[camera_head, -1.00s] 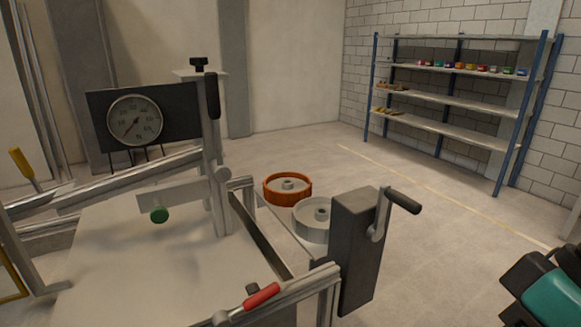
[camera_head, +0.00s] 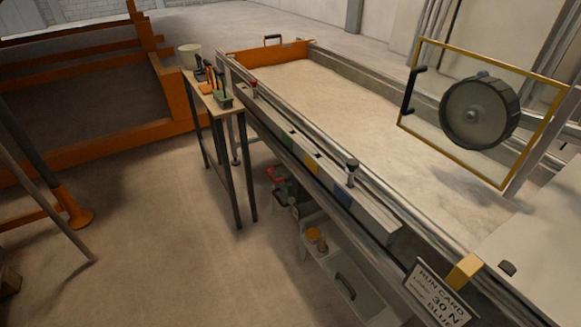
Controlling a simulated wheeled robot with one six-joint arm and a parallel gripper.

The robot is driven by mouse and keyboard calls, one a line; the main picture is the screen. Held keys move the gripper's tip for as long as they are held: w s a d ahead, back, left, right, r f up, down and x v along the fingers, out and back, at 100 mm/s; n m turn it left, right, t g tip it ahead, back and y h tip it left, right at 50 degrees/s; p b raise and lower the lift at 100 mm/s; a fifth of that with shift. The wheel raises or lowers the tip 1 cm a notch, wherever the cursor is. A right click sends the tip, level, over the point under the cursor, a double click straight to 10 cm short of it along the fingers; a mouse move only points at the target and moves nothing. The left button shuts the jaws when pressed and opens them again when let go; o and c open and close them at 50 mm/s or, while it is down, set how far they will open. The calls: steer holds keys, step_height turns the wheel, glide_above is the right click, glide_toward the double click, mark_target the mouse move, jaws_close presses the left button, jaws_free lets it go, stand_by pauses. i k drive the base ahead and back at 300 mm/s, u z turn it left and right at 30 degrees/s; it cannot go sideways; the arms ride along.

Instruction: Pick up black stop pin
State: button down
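A black-topped pin (camera_head: 352,172), which looks like the black stop pin, stands upright at the long rail on the near side of the sandbed, close to the blue mark. Its lower end is hidden by the rail. A red-topped pin (camera_head: 254,87) stands farther back along the same rail. A small black knob (camera_head: 507,268) sits on the pale plate at the right. My gripper is not in view.
The rail (camera_head: 300,142) carries green, yellow and blue marks. A narrow side table (camera_head: 208,92) holds tools. A lower shelf (camera_head: 335,262) holds boxes. A yellow frame with a dark wheel (camera_head: 480,110) stands over the sand. A run card (camera_head: 436,296) reads 30 N. Floor is free at lower left.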

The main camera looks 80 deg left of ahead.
mark_target(352, 165)
steer(key=u, duration=2.45)
steer(key=k, duration=0.6)
steer(key=u, duration=0.2)
steer(key=i, duration=1.2)
steer(key=z, duration=0.35)
